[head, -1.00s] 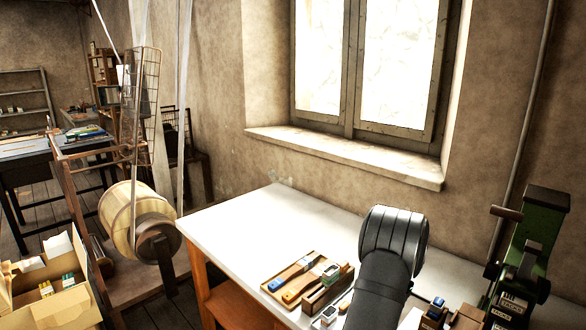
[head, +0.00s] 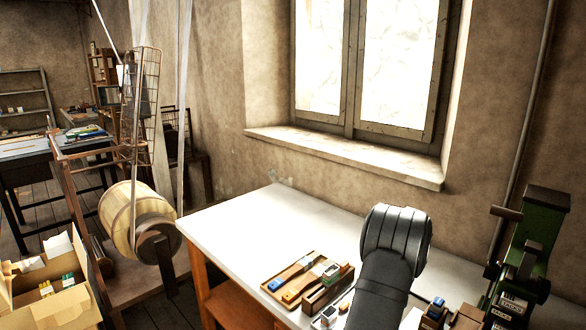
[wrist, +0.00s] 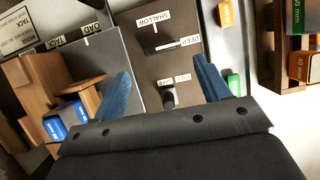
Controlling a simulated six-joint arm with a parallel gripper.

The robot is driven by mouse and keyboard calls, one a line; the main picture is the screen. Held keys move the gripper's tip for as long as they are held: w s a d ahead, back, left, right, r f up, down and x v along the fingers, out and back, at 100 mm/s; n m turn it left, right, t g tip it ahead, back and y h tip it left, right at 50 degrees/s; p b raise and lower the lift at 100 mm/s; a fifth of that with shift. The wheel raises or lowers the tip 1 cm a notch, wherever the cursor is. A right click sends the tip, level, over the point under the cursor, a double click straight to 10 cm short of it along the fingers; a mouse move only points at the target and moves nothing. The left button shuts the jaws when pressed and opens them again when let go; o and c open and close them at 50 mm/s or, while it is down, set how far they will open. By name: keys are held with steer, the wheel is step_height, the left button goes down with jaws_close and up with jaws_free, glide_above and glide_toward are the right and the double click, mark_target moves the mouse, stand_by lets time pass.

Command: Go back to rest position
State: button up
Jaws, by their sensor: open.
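My gripper (wrist: 165,86) shows in the wrist view with its two blue fingers wide apart and nothing between them. It is over a dark brown panel (wrist: 145,63) with SHALLOW and DEEP labels, a slot with a lever and a small black knob (wrist: 168,97). I cannot tell how far above the panel the fingers are. In the head view my black arm rises at the front of the white table (head: 240,222); the gripper itself is out of that view. The green press (head: 540,235) stands at the right.
In the wrist view a blue block (wrist: 57,122) sits by a wooden holder (wrist: 40,80) at left. A wooden rack (wrist: 268,45) with coloured blocks is at right. The table's back left is clear.

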steer(key=v, duration=1)
steer(key=x, duration=1.7)
steer(key=shift+s, duration=0.1)
steer(key=n+g+h, duration=0.1)
steer(key=n, duration=0.2)
steer(key=shift+a+n, duration=0.2)
steer(key=shift+n, duration=0.2)
steer(key=n+h, duration=0.1)
steer(key=n, duration=0.3)
steer(key=shift+h, duration=0.4)
steer(key=n+h, duration=0.1)
steer(key=n, duration=0.4)
steer(key=shift+a+h, duration=0.2)
steer(key=shift+h, duration=0.2)
steer(key=shift+n+h, duration=0.6)
steer(key=shift+n, duration=1.1)
steer(key=shift+o, duration=0.4)
